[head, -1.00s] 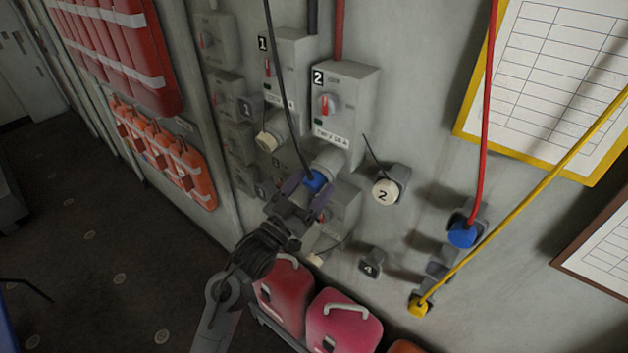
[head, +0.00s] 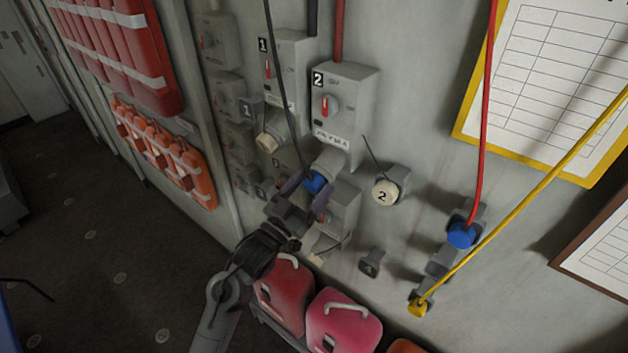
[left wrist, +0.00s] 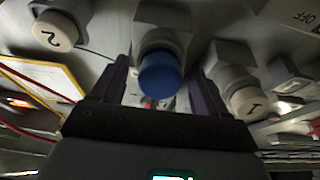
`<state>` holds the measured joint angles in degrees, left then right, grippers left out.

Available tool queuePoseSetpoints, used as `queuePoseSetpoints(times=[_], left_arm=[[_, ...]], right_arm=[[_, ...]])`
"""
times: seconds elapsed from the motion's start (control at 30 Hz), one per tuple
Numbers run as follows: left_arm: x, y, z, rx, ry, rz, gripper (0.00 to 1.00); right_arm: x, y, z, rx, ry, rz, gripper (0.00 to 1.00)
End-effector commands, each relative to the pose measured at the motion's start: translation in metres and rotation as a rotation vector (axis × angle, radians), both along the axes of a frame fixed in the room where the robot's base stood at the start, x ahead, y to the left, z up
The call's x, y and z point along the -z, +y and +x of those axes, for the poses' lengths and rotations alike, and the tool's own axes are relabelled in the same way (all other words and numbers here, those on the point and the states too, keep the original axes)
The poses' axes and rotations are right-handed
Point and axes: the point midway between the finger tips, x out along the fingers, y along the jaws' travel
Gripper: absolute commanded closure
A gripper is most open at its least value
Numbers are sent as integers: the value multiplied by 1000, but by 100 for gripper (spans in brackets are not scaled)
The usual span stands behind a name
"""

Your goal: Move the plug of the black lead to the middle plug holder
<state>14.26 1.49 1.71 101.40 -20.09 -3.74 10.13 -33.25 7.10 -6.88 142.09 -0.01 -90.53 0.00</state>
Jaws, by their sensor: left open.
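The blue plug (head: 316,182) of the black lead (head: 279,80) sits in the grey socket below the box marked 2 (head: 343,100). In the left wrist view the blue plug (left wrist: 160,73) lies between my open fingers, with a gap visible on both sides. My left gripper (head: 306,193) is open around the plug from below. The middle plug holder (head: 441,264) is on the wall at the right, between the holder with the red lead's blue plug (head: 461,235) and the one with the yellow plug (head: 418,306). It looks empty, though the yellow lead crosses in front. My right gripper is out of view.
A cream cap marked 2 (head: 386,192) is right of the socket. The red lead (head: 484,120) and taut yellow lead (head: 540,187) cross the right side. Red and pink cases (head: 343,322) stand below.

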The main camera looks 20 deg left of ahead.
Motion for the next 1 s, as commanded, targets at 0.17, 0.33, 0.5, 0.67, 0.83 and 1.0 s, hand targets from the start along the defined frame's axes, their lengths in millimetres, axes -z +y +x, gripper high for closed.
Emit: queuePoseSetpoints(times=[0.17, 0.33, 0.5, 0.67, 0.83, 1.0], left_arm=[[0, 0, 0, 0, 0, 0, 26], [0, 0, 0, 0, 0, 0, 50], [0, 0, 0, 0, -1, -1, 76], [0, 0, 0, 0, -1, -1, 100], [0, 0, -1, 0, -2, -1, 100], [1, 2, -6, 0, -2, 0, 100]], right_arm=[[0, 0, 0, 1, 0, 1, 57], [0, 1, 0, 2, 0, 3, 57], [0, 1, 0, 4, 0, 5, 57], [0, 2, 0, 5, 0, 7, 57], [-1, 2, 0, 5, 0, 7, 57], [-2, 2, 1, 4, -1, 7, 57]])
